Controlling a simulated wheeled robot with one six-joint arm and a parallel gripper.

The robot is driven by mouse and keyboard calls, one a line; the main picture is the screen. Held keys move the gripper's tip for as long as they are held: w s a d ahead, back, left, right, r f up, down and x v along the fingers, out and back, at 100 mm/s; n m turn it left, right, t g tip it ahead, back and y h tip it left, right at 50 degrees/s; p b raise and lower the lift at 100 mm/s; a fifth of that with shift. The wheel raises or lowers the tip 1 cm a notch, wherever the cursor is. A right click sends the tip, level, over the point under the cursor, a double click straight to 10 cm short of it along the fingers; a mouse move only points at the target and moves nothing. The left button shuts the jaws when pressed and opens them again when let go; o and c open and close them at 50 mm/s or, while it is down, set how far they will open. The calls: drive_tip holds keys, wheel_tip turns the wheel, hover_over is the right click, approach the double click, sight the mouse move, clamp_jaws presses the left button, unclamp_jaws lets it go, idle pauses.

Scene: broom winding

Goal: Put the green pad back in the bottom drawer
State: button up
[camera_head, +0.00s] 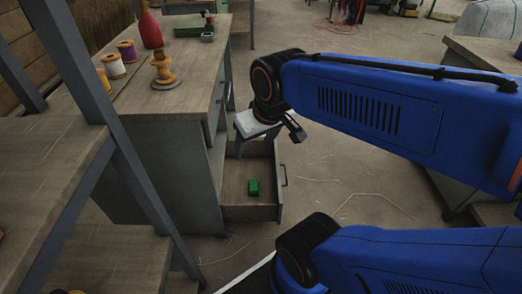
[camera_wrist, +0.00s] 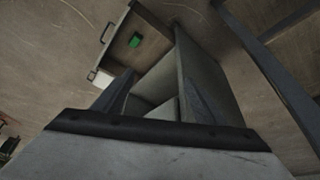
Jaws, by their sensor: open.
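The green pad (camera_head: 253,187) lies inside the bottom drawer (camera_head: 249,213) of the grey cabinet, toward the drawer's right side in the head view. The drawer is pulled out, with a handle at its outer end. In the wrist view the green pad (camera_wrist: 135,40) shows on the drawer floor, and the drawer's wall (camera_wrist: 111,66) is partly seen. My gripper (camera_wrist: 157,97) is open, its two fingers apart with nothing held between them.
On the cabinet top (camera_head: 185,98) stand several spools, a wooden spool stand (camera_head: 163,70) and a red bottle (camera_head: 150,30). A shelf frame (camera_head: 100,120) stands at the left. Another bench (camera_head: 480,52) is at the right. Floor between is mostly clear.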

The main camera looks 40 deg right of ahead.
drive_tip(key=s, duration=0.3)
drive_tip(key=shift+s+a+r, duration=0.25)
drive_tip(key=shift+s+r, duration=0.1)
idle(1.4)
